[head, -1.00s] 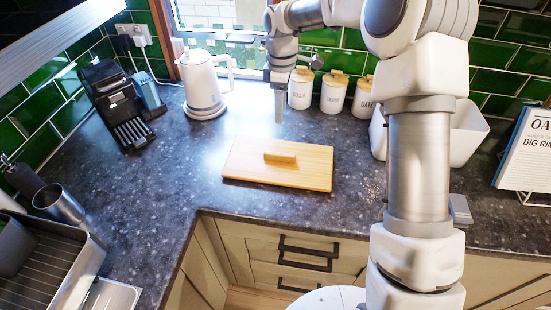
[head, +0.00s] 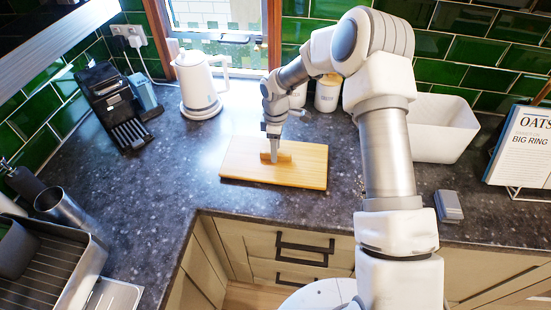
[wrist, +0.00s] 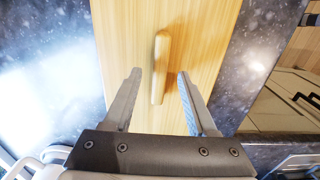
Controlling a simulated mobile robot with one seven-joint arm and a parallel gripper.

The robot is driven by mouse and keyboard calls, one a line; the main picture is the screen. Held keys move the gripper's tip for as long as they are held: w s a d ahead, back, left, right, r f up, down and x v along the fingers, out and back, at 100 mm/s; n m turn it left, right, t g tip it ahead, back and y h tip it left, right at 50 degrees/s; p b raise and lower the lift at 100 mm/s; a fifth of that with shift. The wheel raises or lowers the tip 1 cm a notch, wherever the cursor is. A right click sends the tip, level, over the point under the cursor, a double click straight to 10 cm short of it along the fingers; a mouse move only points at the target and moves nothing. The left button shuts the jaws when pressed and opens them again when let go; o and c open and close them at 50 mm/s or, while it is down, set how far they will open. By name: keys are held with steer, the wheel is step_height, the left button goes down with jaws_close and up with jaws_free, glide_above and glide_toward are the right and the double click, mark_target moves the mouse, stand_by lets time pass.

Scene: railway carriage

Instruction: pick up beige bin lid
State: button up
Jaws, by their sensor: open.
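The beige bin lid (head: 305,168) is a flat rectangular wooden board with a raised bar handle (head: 285,156) at its middle. It lies flat on the dark counter. My gripper (head: 274,157) points down over the lid at the handle. In the wrist view, my gripper (wrist: 159,76) is open, with one finger on each side of the handle (wrist: 161,55), and gaps show between the fingers and the bar. The lid (wrist: 205,30) fills the middle of that view. How far down the fingertips reach beside the handle is hard to tell.
A white kettle (head: 198,88) and a black appliance (head: 118,108) stand to the left. White canisters (head: 328,95) stand behind the lid and a white open bin (head: 442,128) to the right. The counter (head: 180,165) left of the lid is clear.

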steer(key=shift+f, duration=0.6)
jaws_close()
stand_by(1.0)
